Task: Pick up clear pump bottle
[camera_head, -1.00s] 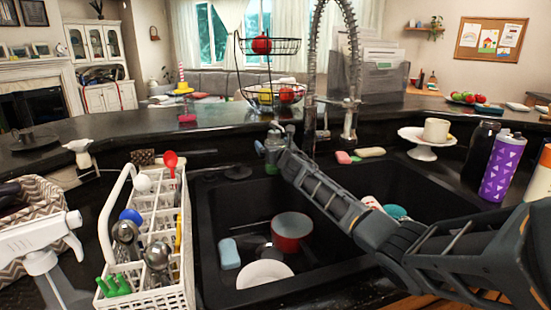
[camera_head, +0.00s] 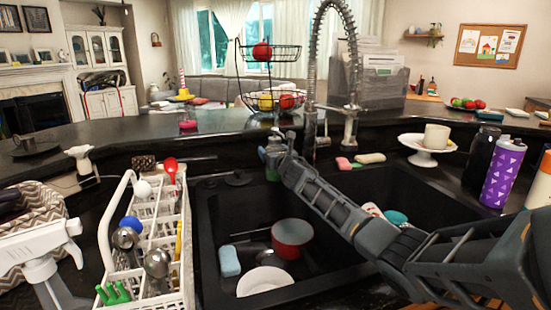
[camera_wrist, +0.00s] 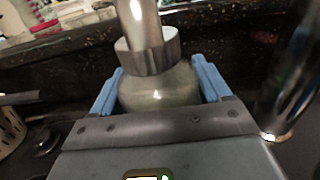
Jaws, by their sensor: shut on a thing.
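The clear pump bottle (camera_wrist: 158,88) has a silver collar and pump head and fills the middle of the wrist view. Its lower part is hidden by my gripper's body. My gripper (camera_wrist: 160,85) has one blue finger on each side of the bottle and is shut on it. In the head view the bottle (camera_head: 273,160) shows small at the end of my arm, at the back edge of the sink, behind the gripper. I cannot tell whether its base touches the counter.
The black double sink (camera_head: 215,240) holds a red pot (camera_head: 291,236), a white plate (camera_head: 265,280) and a blue sponge (camera_head: 230,261). The tall spring faucet (camera_head: 311,100) stands close right of the bottle. A white cutlery rack (camera_head: 180,270) is at left. A purple bottle (camera_head: 501,175) stands at right.

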